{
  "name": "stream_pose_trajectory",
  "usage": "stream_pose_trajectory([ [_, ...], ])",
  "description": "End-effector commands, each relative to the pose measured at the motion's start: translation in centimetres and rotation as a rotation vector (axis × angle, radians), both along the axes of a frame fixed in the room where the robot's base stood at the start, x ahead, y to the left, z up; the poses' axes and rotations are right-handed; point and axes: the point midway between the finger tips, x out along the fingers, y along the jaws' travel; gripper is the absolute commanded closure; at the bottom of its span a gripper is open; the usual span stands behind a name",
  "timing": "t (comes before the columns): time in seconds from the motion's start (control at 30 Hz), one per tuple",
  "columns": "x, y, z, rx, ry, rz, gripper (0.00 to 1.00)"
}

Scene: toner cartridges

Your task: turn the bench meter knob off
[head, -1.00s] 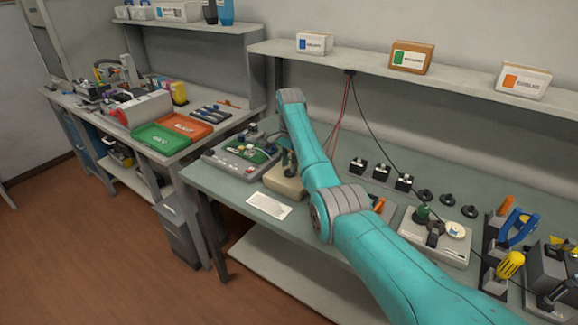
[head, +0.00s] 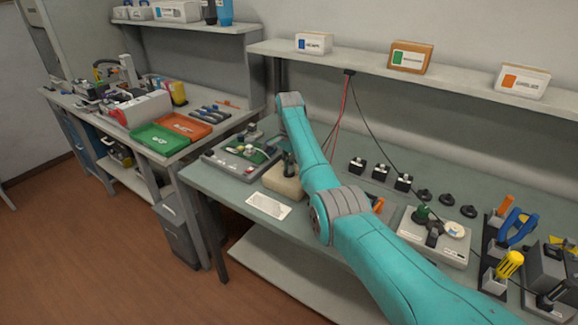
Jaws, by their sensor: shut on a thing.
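A beige box-shaped unit (head: 282,184), which looks like the bench meter, sits near the front left of the green bench, partly hidden behind my arm. My dark gripper (head: 289,166) points down at its top and shows only in part, beside my teal forearm. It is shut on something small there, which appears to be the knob. The knob itself, its pointer and the meter's face are hidden, so I cannot tell its setting.
A grey unit with a green circuit board (head: 241,155) stands left of the beige one. A white printed card (head: 268,206) lies in front. Black blocks (head: 380,173), a grey fixture (head: 434,238) and a tool holder (head: 497,250) are to the right. A shelf (head: 450,88) runs above.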

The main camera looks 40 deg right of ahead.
Motion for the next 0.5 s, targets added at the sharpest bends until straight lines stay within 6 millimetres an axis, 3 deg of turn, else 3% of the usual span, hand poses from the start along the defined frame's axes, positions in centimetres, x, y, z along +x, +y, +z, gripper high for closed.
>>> stream_pose_trajectory([
  [0.5, 0.01, -0.01, 0.02, 0.0, -0.001, 0.352, 1.0],
])
